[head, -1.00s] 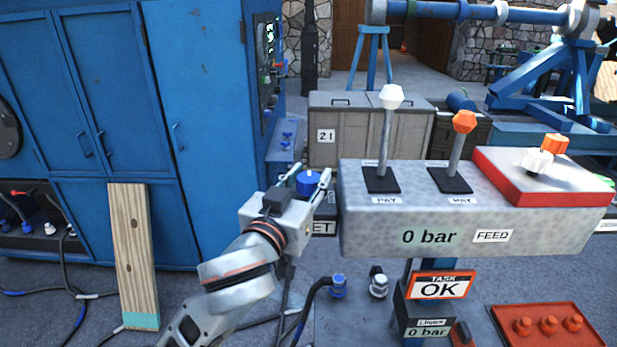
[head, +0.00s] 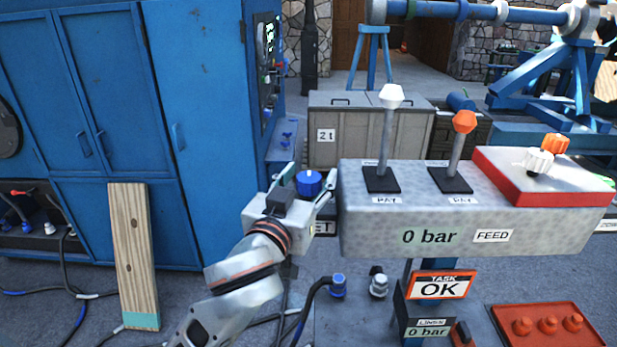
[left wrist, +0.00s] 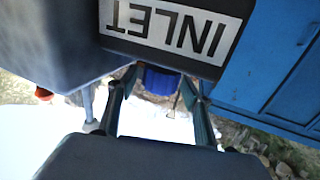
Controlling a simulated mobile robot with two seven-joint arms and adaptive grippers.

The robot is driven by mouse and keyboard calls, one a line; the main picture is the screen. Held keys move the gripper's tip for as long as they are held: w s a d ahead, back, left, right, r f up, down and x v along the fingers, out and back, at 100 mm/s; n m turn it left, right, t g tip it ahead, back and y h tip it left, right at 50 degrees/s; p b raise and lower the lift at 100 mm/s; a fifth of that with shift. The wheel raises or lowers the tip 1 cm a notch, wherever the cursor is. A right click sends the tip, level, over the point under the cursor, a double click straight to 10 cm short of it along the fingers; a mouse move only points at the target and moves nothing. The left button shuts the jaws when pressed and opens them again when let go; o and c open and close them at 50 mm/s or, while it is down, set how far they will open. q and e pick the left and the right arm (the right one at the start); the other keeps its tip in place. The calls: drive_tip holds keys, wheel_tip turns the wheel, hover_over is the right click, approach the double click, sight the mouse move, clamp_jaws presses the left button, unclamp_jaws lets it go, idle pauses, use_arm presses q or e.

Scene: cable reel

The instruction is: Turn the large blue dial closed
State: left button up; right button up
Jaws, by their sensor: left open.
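The large blue dial (head: 309,183) shows in the head view between the fingers of my left gripper (head: 310,180). Its round cap has a small white mark on top. In the left wrist view the blue dial (left wrist: 160,80) lies beyond the fingertips, below an INLET label (left wrist: 172,28) that appears upside down. My left gripper (left wrist: 163,88) is open, with one finger on each side of the dial. I cannot tell whether the fingers touch it. My right gripper is not in view.
A grey control box (head: 440,225) with two levers stands just right of the gripper and reads 0 bar. A blue cabinet (head: 100,110) fills the left. A wooden plank (head: 135,255) leans against it.

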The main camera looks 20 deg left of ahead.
sight(308, 177)
use_arm(q)
drive_tip(key=shift+r, duration=0.1)
wheel_tip(308, 177, up, 10)
drive_tip(key=shift+f, duration=0.1)
idle(0.3)
